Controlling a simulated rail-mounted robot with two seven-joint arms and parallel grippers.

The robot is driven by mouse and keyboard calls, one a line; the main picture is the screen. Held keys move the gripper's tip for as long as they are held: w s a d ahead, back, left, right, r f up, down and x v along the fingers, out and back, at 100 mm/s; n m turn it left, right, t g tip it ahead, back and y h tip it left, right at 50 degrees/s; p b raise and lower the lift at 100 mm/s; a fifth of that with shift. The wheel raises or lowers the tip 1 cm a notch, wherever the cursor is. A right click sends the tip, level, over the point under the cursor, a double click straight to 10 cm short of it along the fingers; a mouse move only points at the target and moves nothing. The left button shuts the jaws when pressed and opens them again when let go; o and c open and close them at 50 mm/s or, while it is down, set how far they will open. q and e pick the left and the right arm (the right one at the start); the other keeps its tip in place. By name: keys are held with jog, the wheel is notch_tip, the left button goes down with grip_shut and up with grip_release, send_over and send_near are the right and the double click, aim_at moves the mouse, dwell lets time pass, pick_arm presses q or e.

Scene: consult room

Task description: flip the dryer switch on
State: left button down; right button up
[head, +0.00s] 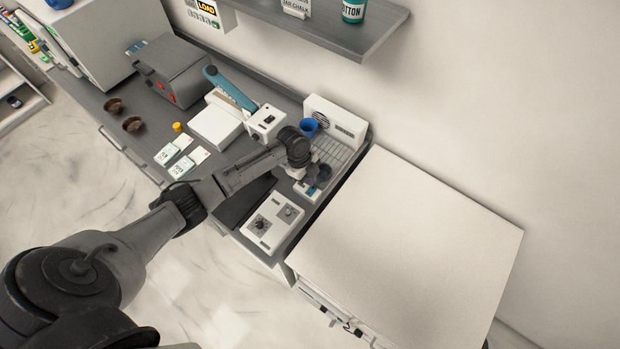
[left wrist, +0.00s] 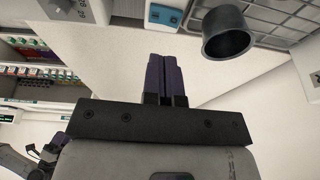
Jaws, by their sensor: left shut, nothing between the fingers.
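The dryer (head: 348,128) is a white upright unit with a round fan grille, standing behind a slatted rack at the bench's right end. A small white switch box (head: 302,189) with a blue face sits at the rack's front. In the left wrist view the box's blue face (left wrist: 164,15) shows at the top, with a small pale mark on it. My left gripper (left wrist: 165,62) has its purple fingers shut and empty, apart from the blue face in the picture. In the head view its wrist hides part of the rack. My right gripper is not in view.
A dark cup (left wrist: 228,38) is close beside the switch box. A blue cup (head: 308,127) stands near the dryer. A large white-topped cabinet (head: 410,240) is to the right.

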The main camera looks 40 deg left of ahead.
pick_arm(q)
jog(key=s+v, duration=0.1)
jog(key=v, duration=0.7)
jog(key=shift+s+b, duration=0.25)
jog(key=shift+b, duration=0.1)
jog(key=shift+a+r, duration=0.15)
